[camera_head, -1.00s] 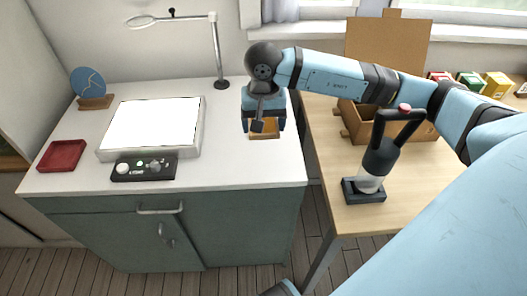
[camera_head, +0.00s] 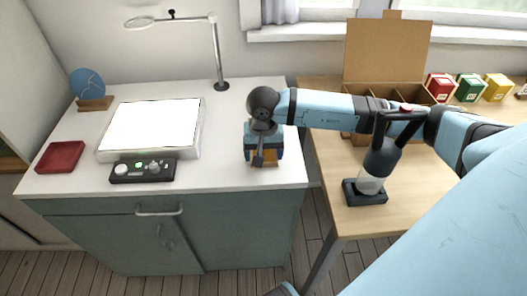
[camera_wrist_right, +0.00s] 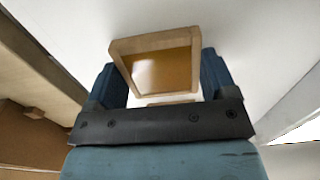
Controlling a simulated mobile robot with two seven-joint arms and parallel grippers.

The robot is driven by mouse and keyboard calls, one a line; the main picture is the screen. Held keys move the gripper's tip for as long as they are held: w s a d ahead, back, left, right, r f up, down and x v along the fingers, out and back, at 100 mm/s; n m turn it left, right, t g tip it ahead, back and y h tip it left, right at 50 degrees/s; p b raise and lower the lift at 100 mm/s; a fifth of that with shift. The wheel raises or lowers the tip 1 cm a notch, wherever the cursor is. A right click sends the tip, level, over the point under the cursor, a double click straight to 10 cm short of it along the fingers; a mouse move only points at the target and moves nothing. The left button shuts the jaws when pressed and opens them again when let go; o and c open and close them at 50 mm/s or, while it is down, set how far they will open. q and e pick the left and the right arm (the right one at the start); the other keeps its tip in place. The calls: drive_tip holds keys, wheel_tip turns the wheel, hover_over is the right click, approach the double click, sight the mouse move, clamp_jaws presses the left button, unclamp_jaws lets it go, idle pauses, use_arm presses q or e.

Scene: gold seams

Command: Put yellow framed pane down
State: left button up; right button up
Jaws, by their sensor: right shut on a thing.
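The yellow framed pane (camera_head: 264,161) has a pale wooden frame around amber glass. My right gripper (camera_head: 263,155) is shut on it, over the right front part of the white cabinet top. In the right wrist view the pane (camera_wrist_right: 162,70) sits between the two blue fingers (camera_wrist_right: 162,80), with its frame and amber face showing. In the head view the gripper hides most of the pane. I cannot tell whether its lower edge touches the white top. My left gripper is not in view.
A lit white panel (camera_head: 150,126), a control box (camera_head: 143,171) and a red tray (camera_head: 60,157) are on the cabinet top (camera_head: 225,165). A lamp (camera_head: 219,60) stands behind. A wooden table (camera_head: 410,205) with a divided box (camera_head: 385,50) and black-handled tool (camera_head: 378,165) is at right.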

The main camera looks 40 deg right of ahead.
drive_tip(key=shift+f, duration=0.25)
drive_tip(key=o, duration=0.8)
drive_tip(key=shift+r, duration=0.1)
drive_tip(key=shift+o, duration=0.9)
drive_tip(key=shift+r, duration=0.2)
wheel_tip(320, 180, up, 12)
drive_tip(key=p, duration=0.1)
